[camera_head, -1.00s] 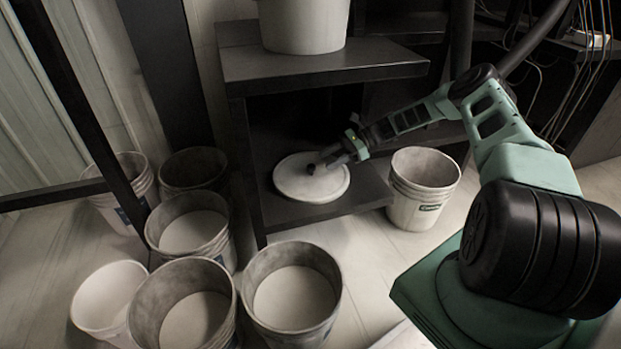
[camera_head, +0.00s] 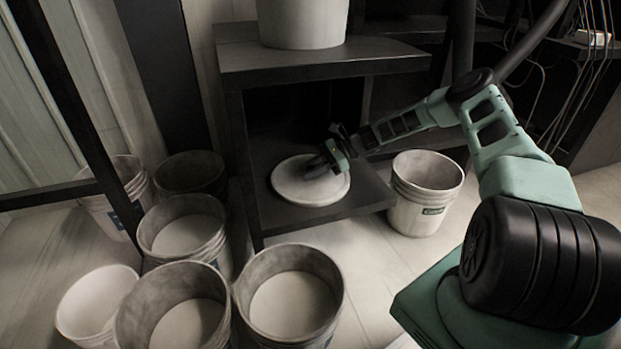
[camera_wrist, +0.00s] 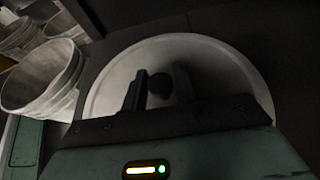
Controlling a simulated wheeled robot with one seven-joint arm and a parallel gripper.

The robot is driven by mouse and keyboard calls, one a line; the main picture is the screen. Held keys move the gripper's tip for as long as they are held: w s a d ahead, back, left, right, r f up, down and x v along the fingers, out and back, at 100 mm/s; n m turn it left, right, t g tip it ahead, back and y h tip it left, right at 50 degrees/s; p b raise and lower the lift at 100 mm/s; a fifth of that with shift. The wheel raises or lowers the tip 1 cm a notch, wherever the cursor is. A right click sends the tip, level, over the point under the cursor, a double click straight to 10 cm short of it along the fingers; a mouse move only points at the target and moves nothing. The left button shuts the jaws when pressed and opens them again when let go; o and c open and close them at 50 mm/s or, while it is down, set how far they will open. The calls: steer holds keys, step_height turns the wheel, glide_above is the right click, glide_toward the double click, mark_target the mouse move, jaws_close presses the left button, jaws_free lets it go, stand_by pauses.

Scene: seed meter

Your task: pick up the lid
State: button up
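The lid (camera_head: 297,186) is a round, pale disc lying flat on the dark lower shelf in the head view. It also shows in the wrist view (camera_wrist: 215,62), with a dark round knob (camera_wrist: 160,84) near its middle. My gripper (camera_head: 318,170) is over the lid, its fingers pointing down toward the knob. In the wrist view my gripper (camera_wrist: 160,90) has its two fingers apart, with the knob visible in the gap between them. I cannot tell whether the fingers touch the knob. In the head view the gripper hides the knob.
The dark upper shelf (camera_head: 325,66) overhangs the lower shelf (camera_head: 357,200) and holds a white bucket (camera_head: 303,22). Another bucket (camera_head: 424,193) stands right of the shelf. Several open buckets crowd the floor at left, including a front one (camera_head: 292,300).

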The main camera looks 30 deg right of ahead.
steer(key=c, duration=0.5)
steer(key=shift+o, duration=0.2)
